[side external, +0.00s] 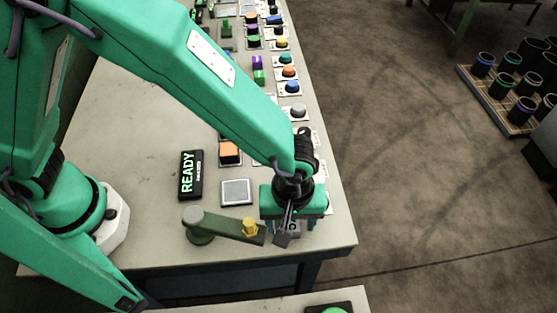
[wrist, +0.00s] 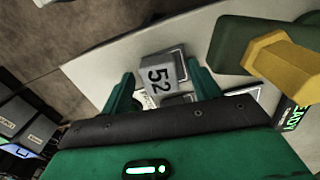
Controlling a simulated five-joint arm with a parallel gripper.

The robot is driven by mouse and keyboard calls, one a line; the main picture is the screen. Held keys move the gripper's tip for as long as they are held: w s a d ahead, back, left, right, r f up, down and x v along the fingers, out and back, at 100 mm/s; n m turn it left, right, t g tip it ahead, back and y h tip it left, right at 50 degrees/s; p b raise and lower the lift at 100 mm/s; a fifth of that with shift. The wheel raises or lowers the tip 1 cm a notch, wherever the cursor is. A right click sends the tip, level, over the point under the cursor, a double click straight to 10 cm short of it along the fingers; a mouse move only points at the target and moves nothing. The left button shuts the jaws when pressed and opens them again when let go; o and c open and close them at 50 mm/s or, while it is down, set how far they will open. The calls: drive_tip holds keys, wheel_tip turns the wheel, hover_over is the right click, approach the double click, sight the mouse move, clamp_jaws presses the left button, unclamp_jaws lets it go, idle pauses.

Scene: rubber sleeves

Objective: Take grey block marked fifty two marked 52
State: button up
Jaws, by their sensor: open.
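The grey block marked 52 (wrist: 160,76) lies between the two fingers of my gripper (wrist: 160,92) in the wrist view. The fingers stand apart on either side of it, and a gap shows beside the block. In the side external view my gripper (side external: 292,222) is low over the near right corner of the table. The block is mostly hidden there behind the gripper and wrist.
A green lever with a yellow knob (side external: 249,227) stands close left of my gripper. It also shows at the right of the wrist view (wrist: 285,65). A square grey plate (side external: 237,192) and a READY sign (side external: 190,174) lie further left. Rows of coloured pieces (side external: 288,72) run along the table's right edge.

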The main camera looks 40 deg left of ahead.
sight(290, 223)
drive_tip(key=c, duration=1.1)
drive_tip(key=shift+r, duration=0.1)
wheel_tip(290, 223, up, 10)
idle(0.4)
